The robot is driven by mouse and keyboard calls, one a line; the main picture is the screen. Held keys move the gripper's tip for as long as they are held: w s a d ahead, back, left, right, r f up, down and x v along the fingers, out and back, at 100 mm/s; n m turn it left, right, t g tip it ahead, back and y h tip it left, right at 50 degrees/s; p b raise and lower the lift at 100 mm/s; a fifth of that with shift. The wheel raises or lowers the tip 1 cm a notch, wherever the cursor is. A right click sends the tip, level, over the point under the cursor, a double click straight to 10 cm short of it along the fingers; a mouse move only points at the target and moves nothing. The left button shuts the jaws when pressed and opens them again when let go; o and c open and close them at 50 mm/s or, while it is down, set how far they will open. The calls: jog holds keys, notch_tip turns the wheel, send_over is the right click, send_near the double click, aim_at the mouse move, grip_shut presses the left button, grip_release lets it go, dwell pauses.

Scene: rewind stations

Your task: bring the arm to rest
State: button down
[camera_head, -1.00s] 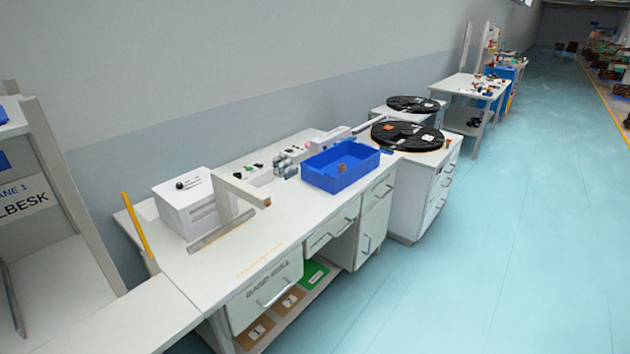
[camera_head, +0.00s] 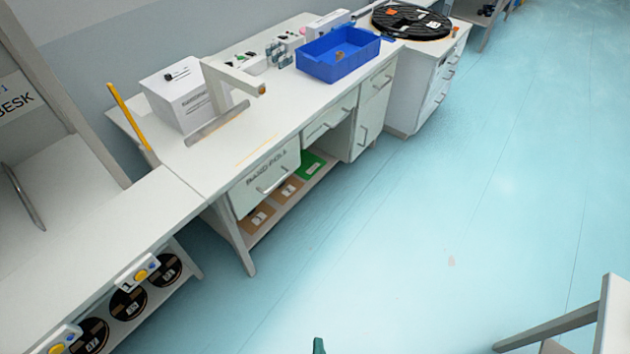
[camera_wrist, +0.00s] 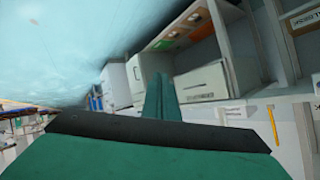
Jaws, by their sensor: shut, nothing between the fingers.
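My gripper (camera_wrist: 160,98) shows in the wrist view as green fingers together beyond a dark green and black body, with nothing between them. In the head view only a small green tip (camera_head: 319,346), apparently of my arm or gripper, shows at the bottom edge. The tip appears over the open floor, apart from the workbench. The rest of my arm is out of the head view.
A white workbench (camera_head: 225,150) with drawers holds a blue bin (camera_head: 340,62) and a white box (camera_head: 180,100). A cabinet with a black reel (camera_head: 411,22) stands behind. A grey frame (camera_head: 555,325) is at lower right. The blue floor (camera_head: 440,200) between is clear.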

jog(key=s+r+n+t, duration=0.1)
jog(key=s+r+n, duration=0.1)
jog(key=r, duration=0.8)
jog(key=s+a+r+n+t, duration=0.1)
jog(key=s+r+n+t, duration=0.1)
jog(key=s+r, duration=0.3)
notch_tip(320, 180, up, 5)
jog(key=shift+s+f+h, duration=0.1)
jog(key=shift+s+h, duration=0.15)
jog(key=shift+h, duration=0.15)
jog(key=shift+s, duration=0.1)
